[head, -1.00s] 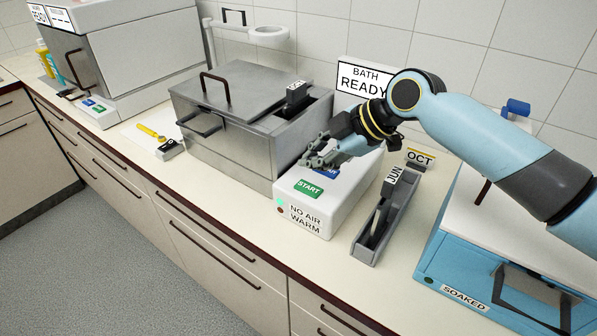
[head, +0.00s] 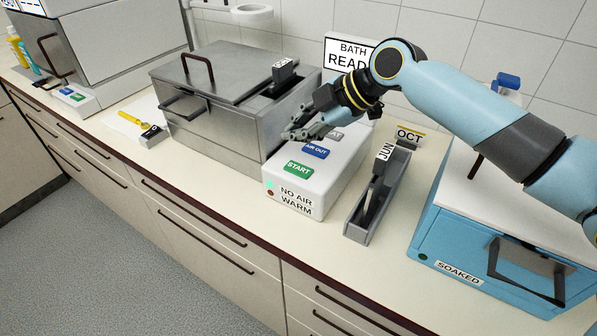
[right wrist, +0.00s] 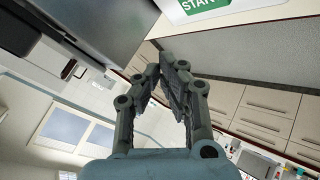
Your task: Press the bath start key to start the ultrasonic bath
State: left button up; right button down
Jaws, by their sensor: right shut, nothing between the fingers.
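The green START key (head: 298,168) is on the front of the top of a white control box (head: 309,184) labelled "NO AIR WARM". A blue AIR OUT key (head: 316,151) and a grey key (head: 335,135) lie behind it. The steel ultrasonic bath (head: 219,135) stands left of the box, lid on. A "BATH READY" sign (head: 346,53) is behind. My right gripper (head: 290,135) is shut and empty, above the box's left edge beside the bath, behind START. In the right wrist view, part of START (right wrist: 205,4) shows at the top edge, beyond the shut fingers. My left gripper is out of view.
A grey holder (head: 358,229) with a "JUN" tag stands right of the control box, with an "OCT" tag (head: 409,134) behind. A blue "SOAKED" box (head: 440,243) is farther right. A yellow-handled tool (head: 129,118) lies left of the bath. The counter's front strip is clear.

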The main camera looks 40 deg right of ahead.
jog(key=b, duration=0.4)
send_over(298, 170)
notch_tip(298, 170, down, 6)
jog(key=shift+r, duration=0.25)
jog(key=shift+f, duration=0.4)
dwell(0.5)
jog(key=shift+f+b, duration=0.4)
jog(key=shift+b, duration=0.2)
jog(key=shift+f+b, duration=0.4)
jog(key=shift+b, duration=0.05)
dwell(0.3)
dwell(0.3)
jog(key=shift+r+p, duration=0.65)
jog(key=shift+r, duration=0.2)
jog(key=shift+r, duration=0.1)
